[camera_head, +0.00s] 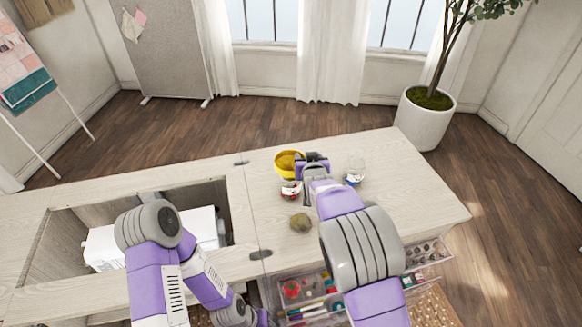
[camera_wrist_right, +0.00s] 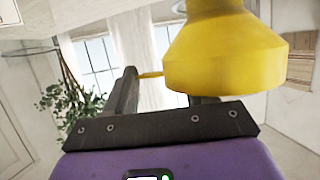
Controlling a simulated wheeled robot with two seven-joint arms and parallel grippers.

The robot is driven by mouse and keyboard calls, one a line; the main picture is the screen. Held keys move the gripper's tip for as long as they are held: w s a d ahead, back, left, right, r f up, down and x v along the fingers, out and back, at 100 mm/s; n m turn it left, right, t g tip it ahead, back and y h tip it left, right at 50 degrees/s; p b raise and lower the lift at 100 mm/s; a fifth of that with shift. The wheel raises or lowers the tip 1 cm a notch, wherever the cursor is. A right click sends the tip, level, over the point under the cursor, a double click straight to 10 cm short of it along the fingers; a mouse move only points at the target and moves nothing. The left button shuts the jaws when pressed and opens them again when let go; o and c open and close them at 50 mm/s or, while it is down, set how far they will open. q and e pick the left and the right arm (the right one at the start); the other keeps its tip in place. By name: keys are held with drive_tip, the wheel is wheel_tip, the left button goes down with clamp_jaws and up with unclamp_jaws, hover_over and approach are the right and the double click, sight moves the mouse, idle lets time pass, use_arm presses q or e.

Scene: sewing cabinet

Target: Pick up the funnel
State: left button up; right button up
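The yellow funnel (camera_head: 285,161) is on the light wood cabinet top, near its back edge. My right gripper (camera_head: 304,163) is at its right side, and part of the funnel is hidden behind it. In the right wrist view the funnel (camera_wrist_right: 225,52) fills the upper right, with its wide body in front of one finger. A small yellow tab or tip points from it toward the other finger. The fingers of my right gripper (camera_wrist_right: 165,84) look apart, with a visible gap. My left arm bends down at the lower left, and its fingers do not show.
A small red-and-white item (camera_head: 291,189), a brownish round item (camera_head: 300,222) and a clear blue-and-white container (camera_head: 354,173) are close by on the cabinet top (camera_head: 415,180). An open compartment with a white box (camera_head: 203,228) is at left. Open drawers with supplies (camera_head: 308,300) are in front.

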drive_tip(key=c, duration=0.5)
drive_tip(key=shift+c, duration=0.3)
